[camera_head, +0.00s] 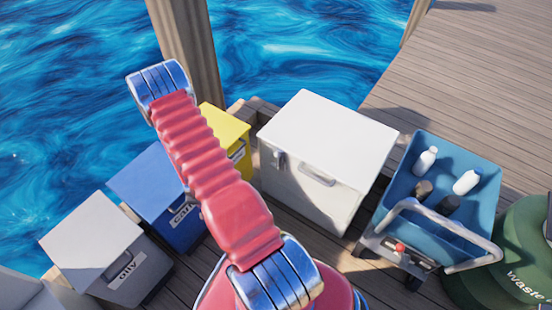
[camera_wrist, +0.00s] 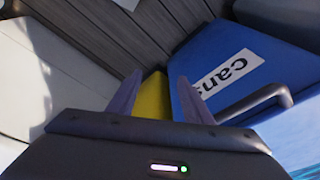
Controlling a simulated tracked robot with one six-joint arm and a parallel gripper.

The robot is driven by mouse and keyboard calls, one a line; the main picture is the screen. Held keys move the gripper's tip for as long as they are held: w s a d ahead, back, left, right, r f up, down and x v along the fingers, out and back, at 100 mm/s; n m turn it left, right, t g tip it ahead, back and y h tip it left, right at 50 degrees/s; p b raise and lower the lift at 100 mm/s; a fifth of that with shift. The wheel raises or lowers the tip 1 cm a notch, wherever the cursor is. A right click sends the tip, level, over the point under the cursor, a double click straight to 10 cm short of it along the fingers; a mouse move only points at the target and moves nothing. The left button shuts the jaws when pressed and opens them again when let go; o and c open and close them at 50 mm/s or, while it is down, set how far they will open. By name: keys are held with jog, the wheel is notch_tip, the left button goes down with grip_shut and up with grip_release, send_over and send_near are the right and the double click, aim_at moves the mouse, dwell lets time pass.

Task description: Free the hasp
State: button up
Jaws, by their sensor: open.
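A large white box (camera_head: 325,140) stands on the dock in the head view. Its front has a small grey metal fitting (camera_head: 281,160), perhaps the hasp, near the upper left, and a handle (camera_head: 317,175). Whether the fitting is fastened is too small to tell. In the wrist view my gripper (camera_wrist: 160,76) is open, with nothing between its fingers. It faces a yellow box (camera_wrist: 154,97), seen beyond the fingers, with a blue box beside it. A pale surface (camera_wrist: 25,75) fills the left of that view. My arm hides the gripper in the head view.
A blue bin (camera_head: 150,178), a grey bin with a pale lid (camera_head: 92,235) and the yellow box (camera_head: 228,125) stand along the water's edge. A blue cart (camera_head: 468,218) holds several bottles at right. A green waste bin (camera_head: 515,240) and a wooden post (camera_head: 187,45) also stand here.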

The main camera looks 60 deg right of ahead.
jog(key=s+d+f+m+h, duration=0.1)
jog(key=d+f, duration=0.3)
jog(key=f, duration=0.1)
jog(key=m+h, duration=0.6)
jog(key=h, duration=0.9)
send_near(278, 159)
jog(key=a+r, duration=0.2)
jog(key=a, duration=0.3)
jog(key=shift+w+a+r+g, duration=0.1)
jog(key=shift+w+a+g, duration=0.1)
jog(key=shift+w+g, duration=0.15)
jog(key=shift+d, duration=0.1)
jog(key=d, duration=1.3)
jog(key=shift+w+d, duration=0.25)
jog(key=shift+d, duration=0.1)
jog(key=shift+c, duration=0.5)
